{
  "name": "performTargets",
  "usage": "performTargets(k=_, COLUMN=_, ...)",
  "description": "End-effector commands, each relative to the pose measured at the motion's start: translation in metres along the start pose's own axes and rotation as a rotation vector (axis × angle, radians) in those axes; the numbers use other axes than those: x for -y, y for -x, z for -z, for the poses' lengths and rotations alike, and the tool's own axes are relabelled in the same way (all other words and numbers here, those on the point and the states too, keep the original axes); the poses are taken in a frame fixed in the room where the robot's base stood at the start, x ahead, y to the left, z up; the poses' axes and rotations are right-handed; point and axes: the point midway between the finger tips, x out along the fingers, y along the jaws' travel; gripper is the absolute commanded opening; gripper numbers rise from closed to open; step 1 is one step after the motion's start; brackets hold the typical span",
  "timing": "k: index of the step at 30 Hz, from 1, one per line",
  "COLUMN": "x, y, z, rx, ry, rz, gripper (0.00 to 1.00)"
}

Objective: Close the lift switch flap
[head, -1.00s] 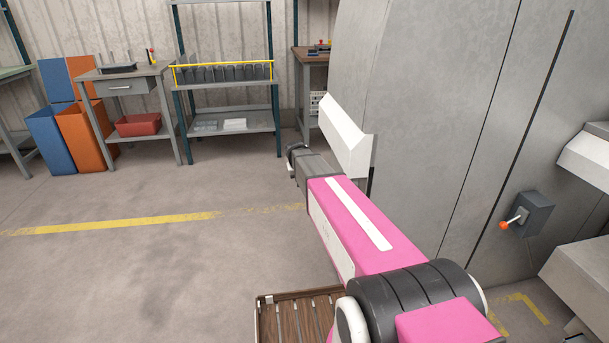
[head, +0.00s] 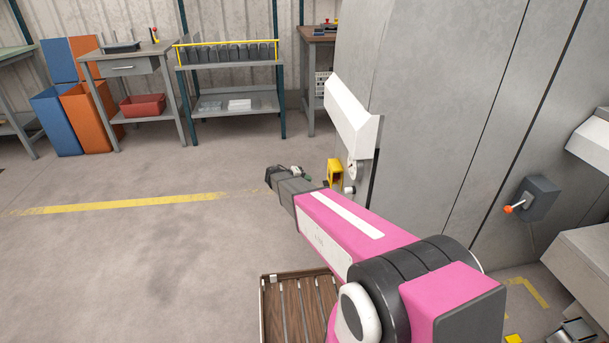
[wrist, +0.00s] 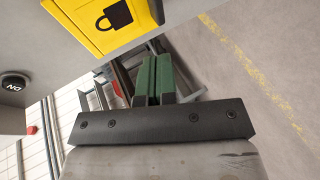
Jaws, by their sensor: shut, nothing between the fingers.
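The yellow flap (head: 335,170) sticks out at the machine's left edge, below a white housing, in the head view. In the wrist view the yellow flap (wrist: 92,22) fills the upper left and carries a black padlock symbol. I cannot tell its exact angle. A black round button (wrist: 14,87) with white lettering sits on a grey face at the left. My gripper (wrist: 153,78) is shut and empty, its green fingertips together just below and right of the flap. In the head view my gripper (head: 283,172) is left of the flap; its fingertips are hard to make out.
The large grey machine (head: 430,110) fills the right side, with a grey switch box and orange-tipped lever (head: 535,198). A slatted wooden platform (head: 295,310) lies below my arm. The floor to the left is clear; shelves and bins (head: 57,120) stand behind.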

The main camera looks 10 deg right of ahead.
Motion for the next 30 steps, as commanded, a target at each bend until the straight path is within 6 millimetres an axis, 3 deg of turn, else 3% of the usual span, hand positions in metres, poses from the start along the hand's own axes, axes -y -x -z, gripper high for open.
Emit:
performTargets(k=9, x=0.02, y=-0.031, z=-0.007, rx=0.01, ry=0.087, rz=-0.281, gripper=0.0)
performTargets(k=18, x=0.025, y=-0.054, z=-0.015, rx=0.015, ry=0.144, rz=-0.477, gripper=0.0)
performTargets(k=30, x=0.025, y=-0.066, z=-0.019, rx=0.013, ry=0.141, rz=-0.468, gripper=0.0)
